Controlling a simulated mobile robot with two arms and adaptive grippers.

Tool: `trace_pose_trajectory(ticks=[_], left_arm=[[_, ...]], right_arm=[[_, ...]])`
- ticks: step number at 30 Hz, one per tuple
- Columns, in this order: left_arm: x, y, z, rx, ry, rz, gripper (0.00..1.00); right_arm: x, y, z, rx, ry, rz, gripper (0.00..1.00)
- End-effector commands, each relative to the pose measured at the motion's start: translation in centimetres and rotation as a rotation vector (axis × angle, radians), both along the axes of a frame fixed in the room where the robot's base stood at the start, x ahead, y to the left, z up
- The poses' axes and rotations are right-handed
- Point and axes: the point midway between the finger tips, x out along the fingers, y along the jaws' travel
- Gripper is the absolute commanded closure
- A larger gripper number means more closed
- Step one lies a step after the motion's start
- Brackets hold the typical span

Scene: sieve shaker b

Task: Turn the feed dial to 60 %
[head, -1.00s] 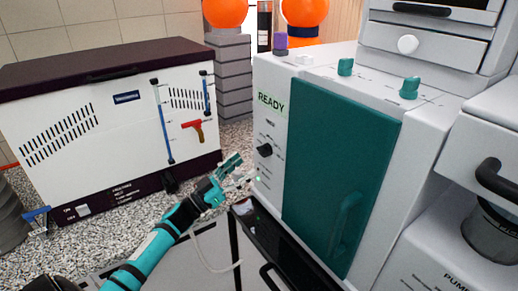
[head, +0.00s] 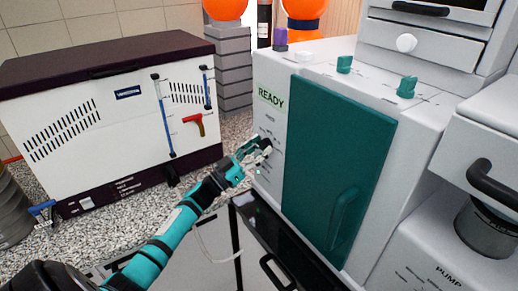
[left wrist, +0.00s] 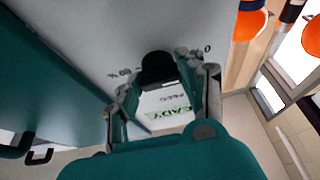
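The feed dial (left wrist: 157,68) is a black knob on the light front panel of the machine. In the left wrist view it sits between the fingertips of my left gripper (left wrist: 160,80), with "80 %" and "0" marks beside it. The fingers look spread, one on each side of the dial; I cannot tell whether they touch it. In the head view my left gripper (head: 258,150) is at the panel and covers the dial. The green "READY" display (head: 271,98) is above it. My right gripper is not in view.
A teal door (head: 337,175) with a handle is right of the dial. Teal knobs (head: 344,64) stand on the machine's top. A white cabinet (head: 110,125) with a red lever (head: 194,124) is at the left. A pump unit (head: 430,250) is at the right.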

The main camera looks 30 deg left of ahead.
Motion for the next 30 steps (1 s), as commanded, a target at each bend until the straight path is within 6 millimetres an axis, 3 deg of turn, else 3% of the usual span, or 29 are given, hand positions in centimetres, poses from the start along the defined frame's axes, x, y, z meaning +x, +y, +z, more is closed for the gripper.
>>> trace_pose_trajectory(ticks=[1, 6, 17, 30], left_arm=[[0.0, 0.0, 0.0, 0.000, 0.000, 0.000, 0.73], [0.0, 0.0, 0.0, 0.001, 0.000, 0.000, 0.92], [0.0, 0.1, -0.2, 0.071, -0.028, 0.000, 0.92], [0.1, 0.3, -0.4, 0.405, -0.168, 0.000, 0.92]], right_arm=[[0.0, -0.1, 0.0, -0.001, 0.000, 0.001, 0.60], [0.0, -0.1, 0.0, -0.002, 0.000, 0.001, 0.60], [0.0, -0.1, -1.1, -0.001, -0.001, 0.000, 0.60], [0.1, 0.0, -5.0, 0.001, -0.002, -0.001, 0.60]])
